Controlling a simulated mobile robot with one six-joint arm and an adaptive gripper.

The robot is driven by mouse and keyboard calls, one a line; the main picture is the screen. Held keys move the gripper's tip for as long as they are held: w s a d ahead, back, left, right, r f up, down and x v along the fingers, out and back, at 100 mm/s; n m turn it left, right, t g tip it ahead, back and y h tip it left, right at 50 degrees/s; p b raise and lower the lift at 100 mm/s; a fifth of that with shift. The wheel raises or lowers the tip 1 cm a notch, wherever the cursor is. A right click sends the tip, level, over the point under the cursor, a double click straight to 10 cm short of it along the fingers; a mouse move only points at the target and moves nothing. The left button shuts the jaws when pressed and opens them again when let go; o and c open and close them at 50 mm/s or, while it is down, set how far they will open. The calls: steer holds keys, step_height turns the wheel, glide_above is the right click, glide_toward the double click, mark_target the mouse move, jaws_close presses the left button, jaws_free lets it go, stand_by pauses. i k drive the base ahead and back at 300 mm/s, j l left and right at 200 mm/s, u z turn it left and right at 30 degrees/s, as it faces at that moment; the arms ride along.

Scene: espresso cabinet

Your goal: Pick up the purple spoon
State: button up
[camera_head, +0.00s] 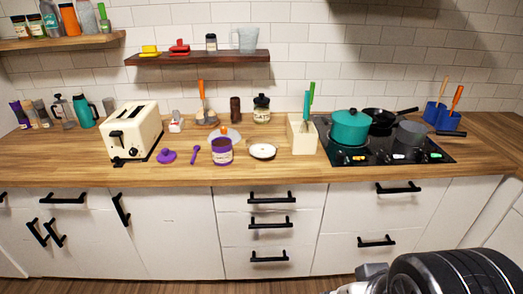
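The small purple spoon (195,155) lies on the wooden counter (280,176). It is between a purple lid (167,156) on its left and a purple-labelled jar (222,151) on its right. Nothing covers the spoon. A dark, rounded part of my own arm shows at the bottom right, well in front of the counter and far from the spoon. My gripper's fingers cannot be made out.
A cream toaster (133,133) stands left of the lid. A white dish (262,151) lies right of the jar. A utensil block (301,138) and a black cooktop (380,150) with pots are further right. The counter's front strip is clear.

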mark_target(196, 148)
steer(key=i+j+z, duration=0.1)
steer(key=i+j, duration=0.5)
steer(key=j, duration=0.15)
steer(key=i+j+z, duration=0.15)
steer(key=i+j, duration=0.15)
steer(key=i+j+z, duration=0.1)
steer(key=i+j, duration=0.2)
steer(key=j, duration=0.2)
steer(key=i+j, duration=0.25)
steer(key=j, duration=0.15)
steer(key=i+j+z, duration=0.15)
steer(key=j, duration=0.3)
steer(key=i, duration=0.1)
